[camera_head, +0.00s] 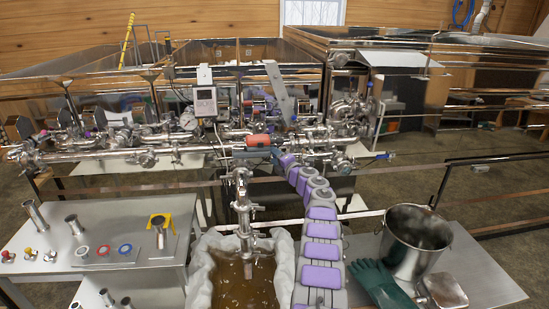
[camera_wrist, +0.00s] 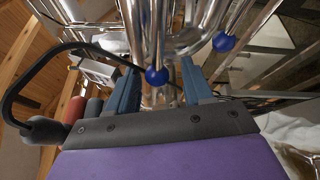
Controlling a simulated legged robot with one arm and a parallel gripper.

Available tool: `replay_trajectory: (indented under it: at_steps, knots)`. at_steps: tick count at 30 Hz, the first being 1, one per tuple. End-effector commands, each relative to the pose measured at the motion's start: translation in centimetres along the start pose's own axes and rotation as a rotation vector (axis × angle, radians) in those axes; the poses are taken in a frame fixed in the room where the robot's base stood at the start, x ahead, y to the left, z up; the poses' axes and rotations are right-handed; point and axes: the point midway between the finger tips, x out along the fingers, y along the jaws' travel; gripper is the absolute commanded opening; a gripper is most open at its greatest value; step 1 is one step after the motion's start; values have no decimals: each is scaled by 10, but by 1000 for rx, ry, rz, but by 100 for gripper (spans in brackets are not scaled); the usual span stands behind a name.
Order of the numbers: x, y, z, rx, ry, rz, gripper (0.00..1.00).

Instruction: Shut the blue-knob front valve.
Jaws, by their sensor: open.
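My gripper (camera_wrist: 158,68) is open, with one blue finger on each side of the picture's middle in the wrist view. A blue ball knob (camera_wrist: 157,75) on a metal rod shows in the gap between the fingers. I cannot tell whether either finger touches it. A second blue knob (camera_wrist: 223,42) on a slanted rod shows right of the right finger. In the head view, my gripper (camera_head: 275,153) is at the steel pipework, partly hidden by my purple-padded arm. Another blue-ended handle (camera_head: 388,155) sticks out at the right of the pipes. Which knob is the front valve's is unclear.
A vertical steel drain pipe (camera_head: 243,205) stands left of my arm above a lined tub of brown liquid (camera_head: 245,280). A steel bucket (camera_head: 415,240) and green gloves (camera_head: 380,283) are at right.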

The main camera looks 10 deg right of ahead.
Motion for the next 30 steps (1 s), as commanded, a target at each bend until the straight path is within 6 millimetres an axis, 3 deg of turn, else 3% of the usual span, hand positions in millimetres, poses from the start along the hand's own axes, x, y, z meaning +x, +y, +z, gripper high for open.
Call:
replay_trajectory:
  at_steps: [20, 30]
  knots:
    - [9, 1, 1, 6, -5, 6, 51]
    - [8, 0, 2, 7, -5, 6, 18]
